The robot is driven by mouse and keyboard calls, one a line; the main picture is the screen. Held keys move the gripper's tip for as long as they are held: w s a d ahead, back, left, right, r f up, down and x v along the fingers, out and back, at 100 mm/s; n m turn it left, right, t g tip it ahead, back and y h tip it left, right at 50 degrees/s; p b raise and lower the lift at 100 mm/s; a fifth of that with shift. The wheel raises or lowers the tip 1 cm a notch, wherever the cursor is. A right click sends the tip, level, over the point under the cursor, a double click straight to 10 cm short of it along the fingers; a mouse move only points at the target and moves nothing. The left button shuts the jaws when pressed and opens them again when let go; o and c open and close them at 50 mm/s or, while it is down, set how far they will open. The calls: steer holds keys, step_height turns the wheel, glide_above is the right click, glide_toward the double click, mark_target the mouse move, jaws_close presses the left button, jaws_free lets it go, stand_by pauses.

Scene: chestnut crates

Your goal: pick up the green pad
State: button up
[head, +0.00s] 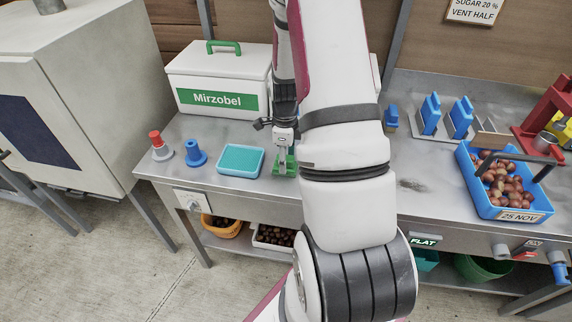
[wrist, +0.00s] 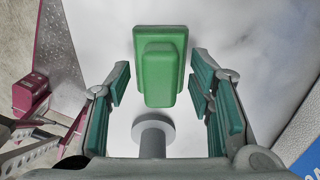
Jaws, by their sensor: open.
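The green pad (wrist: 160,75) has a flat base and a raised block on top. In the wrist view it lies upper centre, in the gap between the two jaws. My gripper (wrist: 158,88) is open, with a teal-lined finger on each side of the pad and clear space between. In the head view my gripper (head: 284,149) points down over the bench, right above the green pad (head: 285,166). My arm and gripper hide part of the pad there.
A blue tray with a teal inside (head: 240,160) sits close left. Blue (head: 195,153) and red-topped (head: 160,146) pieces stand farther left, with the white Mirzobel box (head: 220,78) behind. A blue crate of chestnuts (head: 478,196) stands right. Bare bench lies between.

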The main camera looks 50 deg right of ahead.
mark_target(287, 159)
jaws_close()
steer(key=shift+r, duration=0.15)
steer(key=shift+w+r, duration=0.1)
steer(key=shift+r, duration=0.8)
steer(key=shift+s+a+r+b, duration=0.2)
steer(key=shift+s+r+b, duration=0.3)
steer(key=shift+r, duration=0.3)
steer(key=s+a+r+p, duration=0.1)
steer(key=s+a, duration=0.4)
steer(key=s, duration=0.9)
steer(key=shift+a+r, duration=0.15)
steer(key=shift+r, duration=0.05)
steer(key=c, duration=1.1)
jaws_free()
